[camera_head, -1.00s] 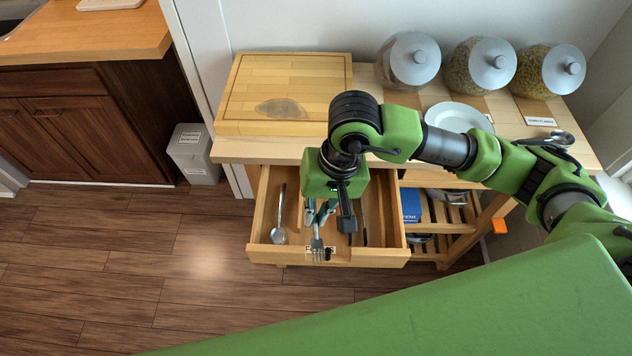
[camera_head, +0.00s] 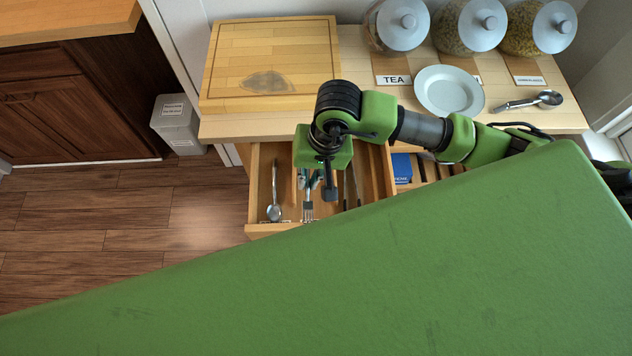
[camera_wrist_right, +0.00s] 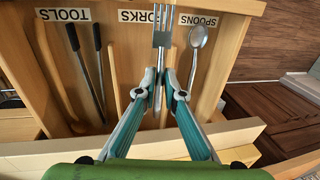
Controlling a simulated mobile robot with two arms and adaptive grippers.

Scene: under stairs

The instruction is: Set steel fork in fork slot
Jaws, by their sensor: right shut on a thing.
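The steel fork (camera_wrist_right: 162,40) is held in my right gripper (camera_wrist_right: 161,80), shut on its handle. Its tines point toward the drawer front and cover part of the FORKS label (camera_wrist_right: 137,16). The fork (camera_head: 308,210) and right gripper (camera_head: 308,184) also show over the open drawer (camera_head: 254,185) in the head view. The fork lines up with the middle fork slot (camera_wrist_right: 128,50); I cannot tell whether it touches the slot floor. My left gripper is not in view.
A spoon (camera_wrist_right: 195,45) lies in the SPOONS slot beside the fork, and dark-handled tools (camera_wrist_right: 90,60) lie in the TOOLS slot. Wooden dividers separate the slots. A cutting board (camera_head: 270,60), plate (camera_head: 449,92), jars (camera_head: 468,25) and a scoop (camera_head: 530,101) are on the counter.

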